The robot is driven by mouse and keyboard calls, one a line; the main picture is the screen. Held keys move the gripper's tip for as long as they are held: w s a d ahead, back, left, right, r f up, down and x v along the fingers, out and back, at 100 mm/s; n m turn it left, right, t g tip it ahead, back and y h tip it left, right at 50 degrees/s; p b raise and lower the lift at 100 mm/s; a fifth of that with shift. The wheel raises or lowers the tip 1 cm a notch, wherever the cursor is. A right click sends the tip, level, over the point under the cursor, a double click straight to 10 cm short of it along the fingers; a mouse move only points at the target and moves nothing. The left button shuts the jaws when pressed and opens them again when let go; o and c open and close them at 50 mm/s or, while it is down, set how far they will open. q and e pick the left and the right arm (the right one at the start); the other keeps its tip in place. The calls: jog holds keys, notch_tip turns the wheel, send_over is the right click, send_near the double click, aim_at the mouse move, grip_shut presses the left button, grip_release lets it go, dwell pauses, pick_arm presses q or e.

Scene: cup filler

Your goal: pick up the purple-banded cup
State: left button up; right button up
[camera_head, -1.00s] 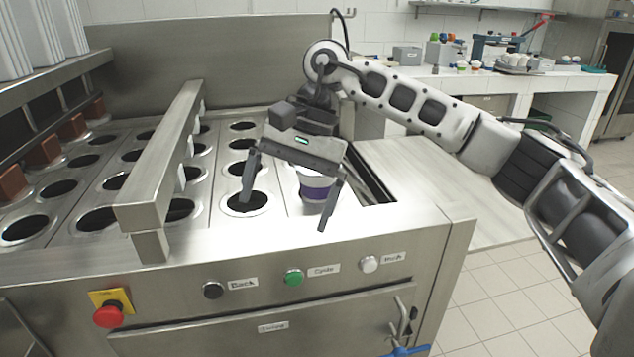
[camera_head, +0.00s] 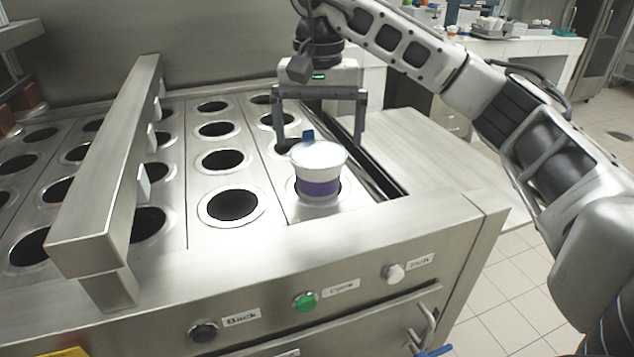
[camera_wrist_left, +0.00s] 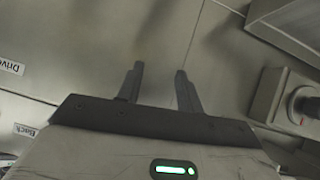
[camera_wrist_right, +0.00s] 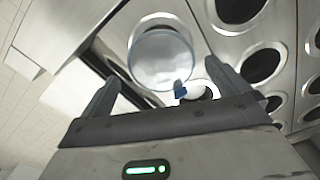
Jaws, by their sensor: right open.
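The purple-banded cup (camera_head: 319,187) is white with a pale top and stands upright in a front hole of the steel machine. A small blue tab (camera_head: 308,136) shows at its back rim. My right gripper (camera_head: 319,142) is open and empty, behind and above the cup, with its fingers pointing down. In the right wrist view the cup's round top (camera_wrist_right: 162,60) lies beyond the fingertips, roughly between their lines, and the purple band is hidden. My left gripper (camera_wrist_left: 158,78) shows only in the left wrist view, its fingers apart with nothing between them, above blurred steel panels.
Rows of empty round holes (camera_head: 232,205) lie left of the cup. A raised steel bar (camera_head: 115,170) crosses the machine further left. A dark slot (camera_head: 375,170) and a flat steel surface (camera_head: 420,165) lie to the right. Front buttons include a green one (camera_head: 305,301).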

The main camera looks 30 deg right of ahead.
aim_at(318, 154)
notch_tip(318, 154, down, 8)
jog(key=shift+w+d+r+b, duration=0.1)
jog(key=shift+b, duration=0.35)
jog(key=c, duration=1.1)
